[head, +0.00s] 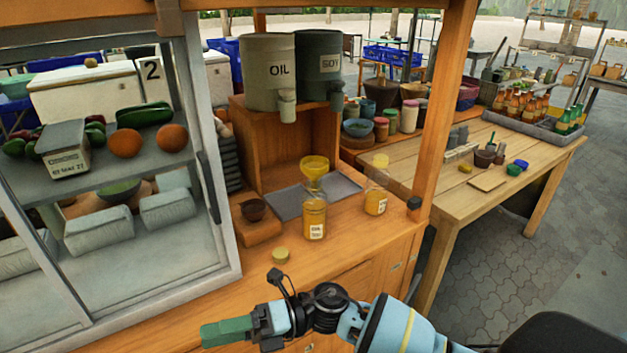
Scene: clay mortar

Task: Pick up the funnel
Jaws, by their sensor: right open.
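The yellow funnel (315,168) stands upright on the mouth of a glass bottle (314,214) with an oil label, on the wooden counter of the stall. The funnel's wide bowl faces up, and its lower end meets the bottle's neck. My right gripper (212,335) has green fingers and is in front of the counter, to the lower left of the funnel and well apart from it. It is open and holds nothing that I can see. My left gripper is not in view.
A second bottle (376,196) stands right of the funnel, near a wooden post (443,110). The oil dispenser (270,75) and soy dispenser (319,68) stand behind. A small dark bowl (253,209) and a round lid (280,255) are left. A glass cabinet (218,235) borders the counter.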

